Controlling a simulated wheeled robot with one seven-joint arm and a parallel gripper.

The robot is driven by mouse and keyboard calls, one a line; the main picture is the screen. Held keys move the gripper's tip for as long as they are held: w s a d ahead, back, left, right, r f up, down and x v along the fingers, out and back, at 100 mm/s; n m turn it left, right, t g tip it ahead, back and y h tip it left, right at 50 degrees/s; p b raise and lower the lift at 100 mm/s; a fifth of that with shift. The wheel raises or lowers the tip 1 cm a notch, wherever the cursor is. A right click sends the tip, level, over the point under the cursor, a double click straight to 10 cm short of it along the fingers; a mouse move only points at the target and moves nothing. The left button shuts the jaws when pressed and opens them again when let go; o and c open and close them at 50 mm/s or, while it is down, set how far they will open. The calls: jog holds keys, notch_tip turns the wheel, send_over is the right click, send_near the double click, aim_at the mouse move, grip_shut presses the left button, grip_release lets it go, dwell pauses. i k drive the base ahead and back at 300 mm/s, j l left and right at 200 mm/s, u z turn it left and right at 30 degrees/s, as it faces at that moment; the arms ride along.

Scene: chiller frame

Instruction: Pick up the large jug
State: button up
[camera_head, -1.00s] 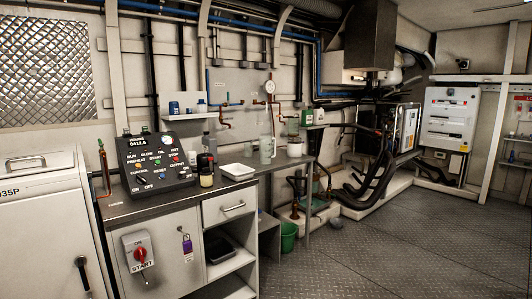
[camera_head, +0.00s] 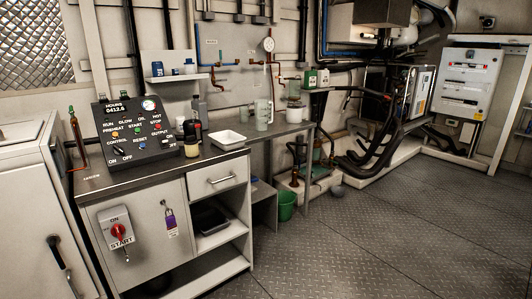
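The large jug (camera_head: 262,115) is a tall, pale translucent jug with a handle on its right side. It stands upright on the grey side bench (camera_head: 262,144), behind and to the right of a white tray. Nothing is touching its top, and its front shows clearly. My gripper and arm do not show in this view.
A white tray (camera_head: 229,140) and small bottles stand on the near cabinet's dark counter (camera_head: 118,180), beside a control panel (camera_head: 138,131). A white pot (camera_head: 295,113) stands right of the jug. A green bucket (camera_head: 286,205) is on the floor. The floor (camera_head: 390,235) at right is open.

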aim_at(261, 105)
jog(key=i, duration=2.2)
jog(key=i+z, duration=0.1)
jog(key=i, duration=0.55)
jog(key=i+j+z, duration=0.15)
jog(key=i, duration=0.45)
jog(key=i+j+z, duration=0.1)
jog(key=i, duration=0.5)
jog(key=j, duration=0.1)
